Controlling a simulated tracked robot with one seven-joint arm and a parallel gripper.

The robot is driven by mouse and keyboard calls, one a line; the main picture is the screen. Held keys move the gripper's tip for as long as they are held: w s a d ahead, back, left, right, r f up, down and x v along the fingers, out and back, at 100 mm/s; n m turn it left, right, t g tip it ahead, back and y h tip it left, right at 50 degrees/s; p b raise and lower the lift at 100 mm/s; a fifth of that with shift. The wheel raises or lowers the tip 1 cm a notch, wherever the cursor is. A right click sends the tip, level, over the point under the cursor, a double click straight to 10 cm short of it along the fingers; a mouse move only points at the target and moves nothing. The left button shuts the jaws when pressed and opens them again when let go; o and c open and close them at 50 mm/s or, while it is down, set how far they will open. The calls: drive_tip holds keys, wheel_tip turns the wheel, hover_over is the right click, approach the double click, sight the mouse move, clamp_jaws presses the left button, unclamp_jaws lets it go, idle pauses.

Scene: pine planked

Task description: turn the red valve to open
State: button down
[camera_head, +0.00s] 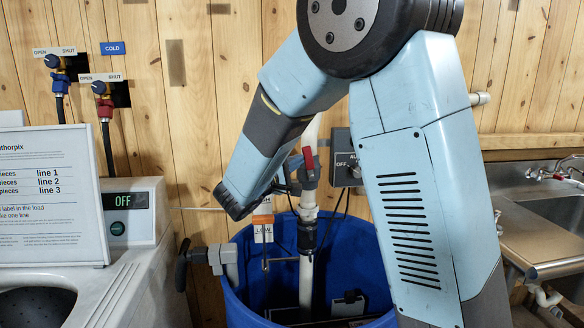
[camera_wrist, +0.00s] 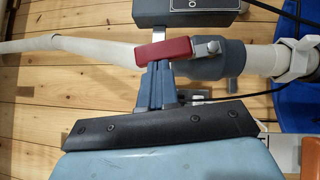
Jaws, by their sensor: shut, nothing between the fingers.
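A red lever handle (camera_head: 308,160) sits on a grey valve body on the white upright pipe above the blue tub. It stands roughly upright, nearly in line with the pipe. The wrist view shows the red handle (camera_wrist: 167,52) lying nearly along the pipe, slightly tilted, on a metal stub. My gripper (camera_wrist: 160,76) is shut and empty, its fingertips beside the handle. Whether they touch it I cannot tell. In the head view my forearm hides much of the gripper; a blue tip (camera_head: 293,162) shows left of the handle.
A blue tub (camera_head: 245,270) surrounds the pipe's lower part. A grey switch box (camera_head: 345,158) marked OFF is close behind right. A HIGH/LOW tag (camera_head: 263,228) hangs left. Red (camera_head: 104,100) and blue (camera_head: 58,78) wall taps have OPEN/SHUT labels. A sink (camera_head: 555,215) is right.

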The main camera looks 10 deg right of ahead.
drive_tip(key=shift+d+r+m+g+y, duration=0.45)
drive_tip(key=shift+d+m+g, duration=0.25)
drive_tip(key=shift+m, duration=0.2)
drive_tip(key=w+a+v, duration=0.2)
drive_tip(key=v, duration=1.1)
drive_tip(key=shift+f, duration=0.2)
drive_tip(key=shift+d, duration=0.1)
